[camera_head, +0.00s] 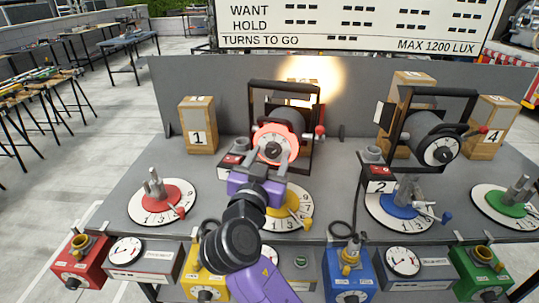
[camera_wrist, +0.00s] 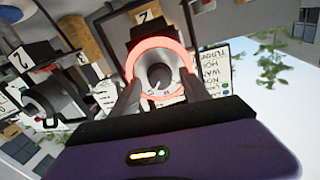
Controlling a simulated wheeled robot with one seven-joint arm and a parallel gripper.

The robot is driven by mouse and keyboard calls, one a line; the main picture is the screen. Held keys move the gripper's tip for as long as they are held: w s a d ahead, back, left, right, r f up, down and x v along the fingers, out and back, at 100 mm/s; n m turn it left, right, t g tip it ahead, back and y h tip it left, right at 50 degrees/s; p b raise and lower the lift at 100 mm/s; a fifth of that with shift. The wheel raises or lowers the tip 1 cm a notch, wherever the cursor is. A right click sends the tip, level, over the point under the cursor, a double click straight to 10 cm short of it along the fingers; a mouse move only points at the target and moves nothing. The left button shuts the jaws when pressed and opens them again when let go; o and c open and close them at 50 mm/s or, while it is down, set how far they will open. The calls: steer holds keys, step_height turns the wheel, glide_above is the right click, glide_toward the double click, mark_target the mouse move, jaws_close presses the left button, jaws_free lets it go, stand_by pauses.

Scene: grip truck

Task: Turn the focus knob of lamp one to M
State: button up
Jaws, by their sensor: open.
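Lamp one (camera_head: 284,97) stands in a dark frame at the back of the grey bench. Its face carries a round focus dial (camera_head: 290,134) with a glowing red-orange ring. The dark focus knob (camera_head: 273,149) is at the dial's centre; it also shows in the wrist view (camera_wrist: 158,74). My gripper (camera_head: 266,162) is in front of the dial, fingers apart. In the wrist view my gripper (camera_wrist: 160,84) has one finger on each side of the knob, overlapping the ring. I cannot tell whether they touch it. The dial letters are too small to read.
A second lamp (camera_head: 437,138) stands to the right, with a "2" plate (camera_head: 380,187). A wooden block marked 1 (camera_head: 198,126) is at the left. Turntables with red (camera_head: 152,195), yellow and blue (camera_head: 398,204) centres line the bench front. A small red-topped box (camera_head: 234,165) sits near my gripper.

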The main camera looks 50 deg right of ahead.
jaws_close()
steer(key=shift+n, duration=0.5)
steer(key=n+p, duration=0.1)
steer(key=n, duration=0.2)
steer(key=shift+r+n+p, duration=0.15)
steer(key=shift+n+p, duration=0.15)
steer(key=shift+p, duration=0.1)
steer(key=shift+n+p, duration=1.05)
steer(key=shift+n, duration=0.95)
jaws_free()
